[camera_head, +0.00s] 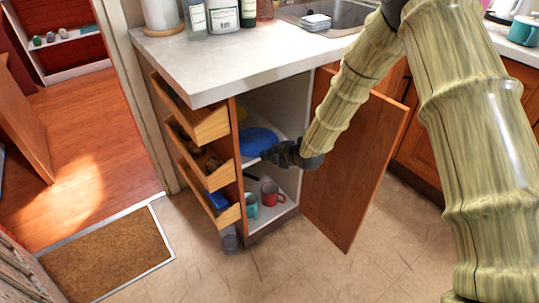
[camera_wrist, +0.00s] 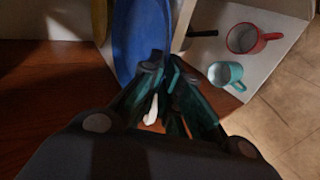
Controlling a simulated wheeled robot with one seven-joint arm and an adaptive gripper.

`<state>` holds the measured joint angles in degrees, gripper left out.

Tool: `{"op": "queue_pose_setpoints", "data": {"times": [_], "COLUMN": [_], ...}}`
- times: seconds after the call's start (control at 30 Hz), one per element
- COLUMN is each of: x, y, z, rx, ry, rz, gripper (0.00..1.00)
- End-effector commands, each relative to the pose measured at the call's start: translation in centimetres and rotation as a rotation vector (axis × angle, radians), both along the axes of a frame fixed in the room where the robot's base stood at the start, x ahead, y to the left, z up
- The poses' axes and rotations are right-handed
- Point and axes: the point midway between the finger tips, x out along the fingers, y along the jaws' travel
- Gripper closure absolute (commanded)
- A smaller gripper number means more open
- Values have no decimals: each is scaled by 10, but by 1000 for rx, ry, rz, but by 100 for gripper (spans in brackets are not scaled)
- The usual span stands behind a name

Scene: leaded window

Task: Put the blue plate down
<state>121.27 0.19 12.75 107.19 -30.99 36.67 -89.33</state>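The blue plate (camera_head: 257,141) is inside the open cabinet, at the level of its white shelf (camera_head: 262,100). It looks roughly flat there. I cannot tell whether it rests fully on the shelf. My gripper (camera_head: 272,153) reaches into the cabinet from the right, at the plate's near right edge. In the wrist view the blue plate (camera_wrist: 138,35) fills the upper middle. The fingertips (camera_wrist: 161,63) come together at its rim and look shut on it. The exact contact is dark and partly hidden by the fingers.
A red mug (camera_head: 271,193) and a teal mug (camera_head: 251,206) stand on the cabinet floor below. The open door (camera_head: 352,170) is to the right of the cabinet, close to my arm. Open drawers (camera_head: 205,160) stick out at left. A yellow thing (camera_wrist: 98,20) is beside the plate.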

Motion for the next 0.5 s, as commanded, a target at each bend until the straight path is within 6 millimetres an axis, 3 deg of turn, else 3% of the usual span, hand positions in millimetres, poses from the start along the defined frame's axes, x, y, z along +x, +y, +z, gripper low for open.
{"op": "queue_pose_setpoints", "data": {"times": [0.13, 0.2, 0.27, 0.5], "x": [0, 0, 0, 0], "y": [0, 0, 0, 0], "z": [-2, -1, -1, -1], "rx": [-1, 0, 0, 0], "ry": [-1, 0, 0, 0], "rz": [1, 0, 0, 0], "gripper": [100, 82, 73, 73]}}
